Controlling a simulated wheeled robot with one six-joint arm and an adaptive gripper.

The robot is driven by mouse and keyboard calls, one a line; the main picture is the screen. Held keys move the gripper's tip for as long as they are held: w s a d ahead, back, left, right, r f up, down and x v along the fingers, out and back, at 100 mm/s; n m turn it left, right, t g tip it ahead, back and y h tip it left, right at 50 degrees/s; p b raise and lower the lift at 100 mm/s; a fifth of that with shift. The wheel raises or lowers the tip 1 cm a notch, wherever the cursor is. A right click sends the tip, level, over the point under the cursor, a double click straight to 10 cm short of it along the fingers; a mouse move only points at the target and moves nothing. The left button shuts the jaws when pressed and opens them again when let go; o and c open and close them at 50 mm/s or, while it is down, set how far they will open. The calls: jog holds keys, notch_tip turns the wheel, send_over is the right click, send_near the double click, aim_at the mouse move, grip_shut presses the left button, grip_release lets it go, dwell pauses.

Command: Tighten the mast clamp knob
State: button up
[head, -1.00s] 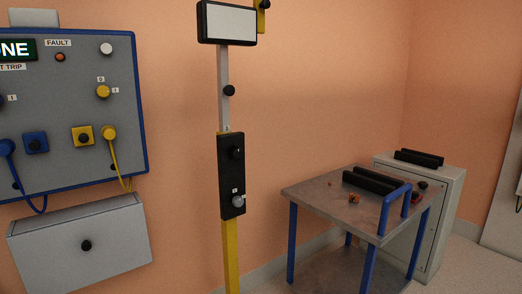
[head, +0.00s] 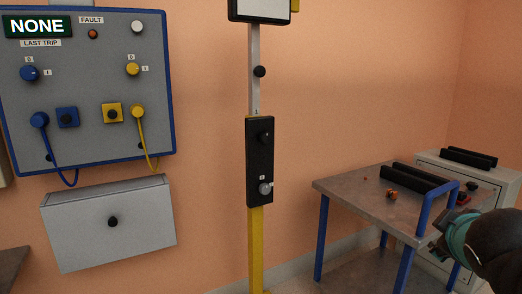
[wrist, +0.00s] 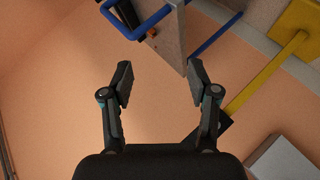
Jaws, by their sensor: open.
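The mast (head: 254,60) is a pale upright bar set in a yellow post (head: 256,240). A round black knob (head: 260,71) sits on the bar. A black housing (head: 260,165) below it carries another black knob (head: 265,136) and a grey knob (head: 265,188). I cannot tell which is the mast clamp knob. My gripper shows at the lower right of the head view (head: 438,246), well right of the mast, near the table's blue rail. In the wrist view my gripper (wrist: 160,82) is open, with nothing between its fingers.
A metal table (head: 350,185) with blue legs holds black bars (head: 415,180) and small orange parts (head: 391,194). A grey cabinet (head: 484,170) stands behind it. A control panel (head: 90,90) and grey box (head: 110,225) are on the wall at left.

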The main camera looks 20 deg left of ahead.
jog(key=w+a+r+n+t+y+b, duration=0.35)
jog(key=w+a+r+n, duration=0.25)
jog(key=w+a+n, duration=0.35)
jog(key=n+g+y+b, duration=0.4)
jog(key=n+y, duration=0.8)
jog(key=n, duration=1.1)
send_near(267, 137)
jog(key=shift+h, duration=0.35)
jog(key=p+x, duration=0.2)
jog(key=x, duration=0.7)
jog(key=shift+w+a+r, duration=0.2)
jog(key=shift+w+a, duration=0.05)
jog(key=shift+a, duration=0.1)
grip_shut()
